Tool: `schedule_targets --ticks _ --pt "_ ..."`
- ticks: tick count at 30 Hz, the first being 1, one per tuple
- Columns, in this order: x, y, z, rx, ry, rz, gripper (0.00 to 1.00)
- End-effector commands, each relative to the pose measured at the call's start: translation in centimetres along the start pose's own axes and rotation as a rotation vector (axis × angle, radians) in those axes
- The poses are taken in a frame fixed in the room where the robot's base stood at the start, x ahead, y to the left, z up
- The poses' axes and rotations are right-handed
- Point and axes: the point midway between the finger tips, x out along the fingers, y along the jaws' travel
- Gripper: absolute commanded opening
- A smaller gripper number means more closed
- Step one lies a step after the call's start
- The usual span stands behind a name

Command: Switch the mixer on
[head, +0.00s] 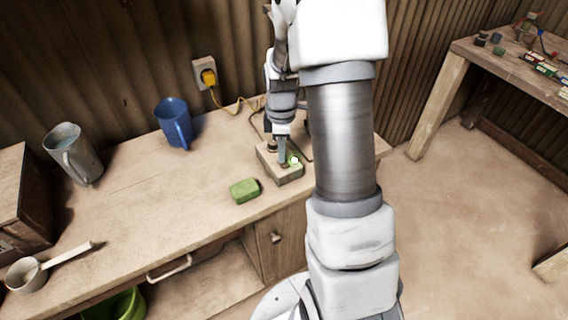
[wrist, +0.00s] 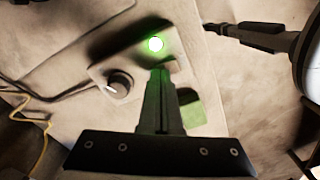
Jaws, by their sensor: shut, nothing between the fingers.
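A pale control box (head: 286,178) sits on the workbench near its right end. In the wrist view the box (wrist: 103,72) carries a dark round knob (wrist: 118,85) with a white mark, a glowing green lamp (wrist: 155,43) and a small brown piece (wrist: 170,65), perhaps a switch. My gripper (head: 283,164) points down at the box. In the wrist view its shut, empty fingertips (wrist: 160,72) are beside the brown piece, below the lamp; I cannot tell whether they touch it. I cannot make out the mixer itself.
A green block (head: 244,190) lies left of the box. A blue mug (head: 173,124), a grey jug (head: 73,154) and a ladle-like pan (head: 25,274) stand further left. A yellow plug (head: 208,76) with its cord is in the wall socket. The bench middle is clear.

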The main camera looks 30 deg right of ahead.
Motion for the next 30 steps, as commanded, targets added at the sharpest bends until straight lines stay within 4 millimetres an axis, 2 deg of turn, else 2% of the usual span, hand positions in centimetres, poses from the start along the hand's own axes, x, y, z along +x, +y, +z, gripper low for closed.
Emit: schedule_targets --ticks 21,30 --pt "-6.1 0.1 0.0 0.001 0.0 0.002 0.0" --pt "-6.7 0.0 0.0 0.0 0.0 0.002 0.0"
